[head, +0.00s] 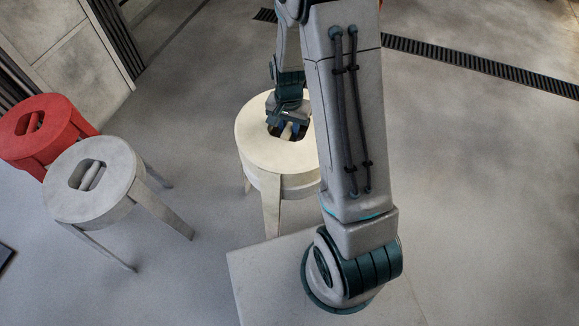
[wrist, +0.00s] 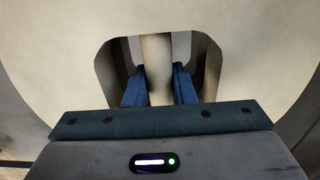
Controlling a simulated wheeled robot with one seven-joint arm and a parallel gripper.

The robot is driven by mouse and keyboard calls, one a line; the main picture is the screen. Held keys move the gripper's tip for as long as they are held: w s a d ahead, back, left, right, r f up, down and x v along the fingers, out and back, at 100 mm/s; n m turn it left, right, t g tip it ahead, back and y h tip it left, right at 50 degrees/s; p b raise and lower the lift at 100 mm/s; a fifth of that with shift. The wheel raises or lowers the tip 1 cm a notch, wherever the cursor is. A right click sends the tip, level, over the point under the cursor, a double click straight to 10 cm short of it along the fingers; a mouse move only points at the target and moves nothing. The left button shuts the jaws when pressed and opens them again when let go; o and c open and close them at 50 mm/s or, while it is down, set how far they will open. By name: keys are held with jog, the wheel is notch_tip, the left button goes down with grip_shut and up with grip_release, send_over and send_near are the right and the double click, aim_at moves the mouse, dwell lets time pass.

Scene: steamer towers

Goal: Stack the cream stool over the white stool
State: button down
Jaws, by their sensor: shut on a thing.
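The cream stool (head: 262,150) stands upright in the middle of the head view, partly hidden by my arm. Its round seat has a slot with a handle bar across it. My gripper (head: 287,128) reaches down into this slot and is shut on the bar. In the wrist view the blue fingers sit on both sides of the cream bar (wrist: 156,55). A paler band shows under the cream seat's edge; I cannot tell whether it belongs to the same stool. The white stool (head: 118,182), pale grey-white, stands upright at the left with its slot and bar uncovered.
A red stool (head: 58,125) stands close behind the white stool at the far left, near a wall panel (head: 80,65). Grey floor is open between the white and cream stools and on the right. A dark floor grate (head: 480,70) crosses the back.

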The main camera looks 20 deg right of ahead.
jog(key=shift+f+b, duration=0.5)
jog(key=shift+f, duration=0.2)
dwell(0.6)
jog(key=c, duration=1.1)
grip_release()
notch_tip(320, 180, up, 14)
jog(key=p, duration=0.4)
jog(key=shift+f, duration=0.1)
